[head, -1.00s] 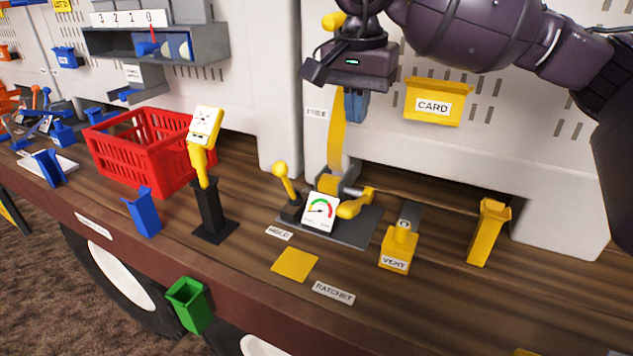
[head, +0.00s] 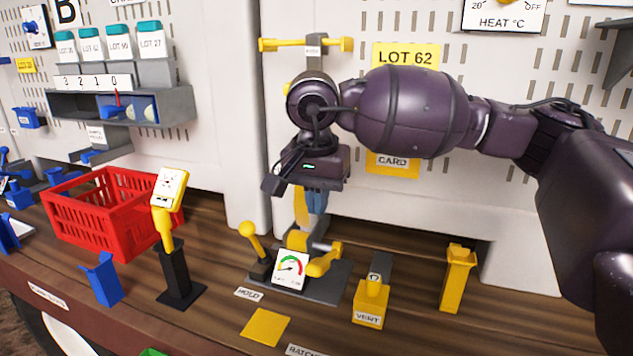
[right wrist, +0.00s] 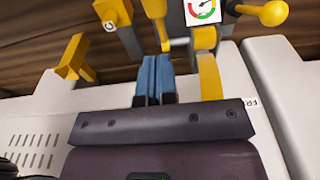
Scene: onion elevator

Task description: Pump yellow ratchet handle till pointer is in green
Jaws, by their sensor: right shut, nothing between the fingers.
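The ratchet device stands on a grey base plate (head: 322,290) on the wooden bench. Its yellow ratchet handle (head: 325,262) sticks out beside the right side of the white gauge (head: 290,266). The gauge has a red and green arc; its pointer seems to lean left, too small to read surely. My right gripper (head: 314,203) is shut and empty, pointing down behind and above the handle, apart from it in the head view. In the right wrist view its blue fingers (right wrist: 153,78) lie just below the yellow handle (right wrist: 156,14), beside the yellow strap (right wrist: 209,75). My left gripper is not visible.
A yellow-knobbed lever (head: 250,236) stands left of the gauge. The yellow VENT block (head: 370,305) and a yellow holder (head: 457,280) stand to the right. A red basket (head: 100,222) and a yellow-topped black post (head: 172,270) are at left. The white wall panel is close behind.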

